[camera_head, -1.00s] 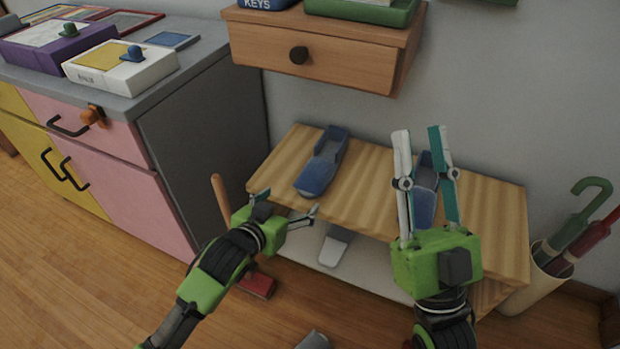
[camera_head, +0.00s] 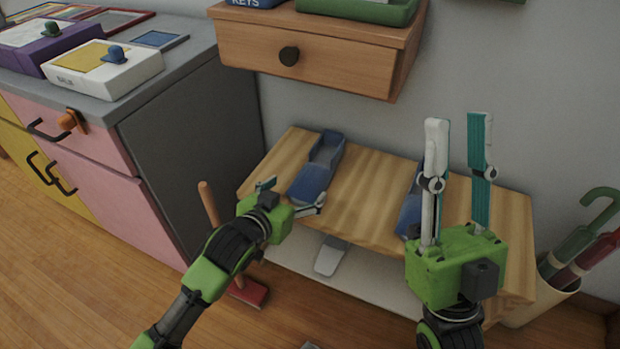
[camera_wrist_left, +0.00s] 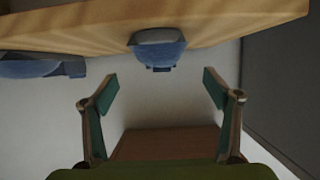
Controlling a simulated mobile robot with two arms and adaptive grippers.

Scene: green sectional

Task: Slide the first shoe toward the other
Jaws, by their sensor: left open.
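Two blue shoes lie on the wooden bench top. The left shoe (camera_head: 318,165) lies near the bench's left end; it also shows in the left wrist view (camera_wrist_left: 157,50), centred beyond the fingers. The right shoe (camera_head: 410,208) is partly hidden behind my right gripper; the left wrist view shows a blue shoe (camera_wrist_left: 38,66) at its left edge. My left gripper (camera_head: 292,195) is open and empty, at the bench's front edge just short of the left shoe. My right gripper (camera_head: 458,120) is open, fingers pointing up, in front of the bench's right part.
The bench top (camera_head: 368,190) is bare between the shoes. A drawer shelf (camera_head: 300,50) hangs on the wall above. A grey-sided cabinet (camera_head: 195,140) stands left. An umbrella holder (camera_head: 545,295) stands right. A grey object (camera_head: 331,257) lies under the bench, and a red-headed brush (camera_head: 250,291) on the floor.

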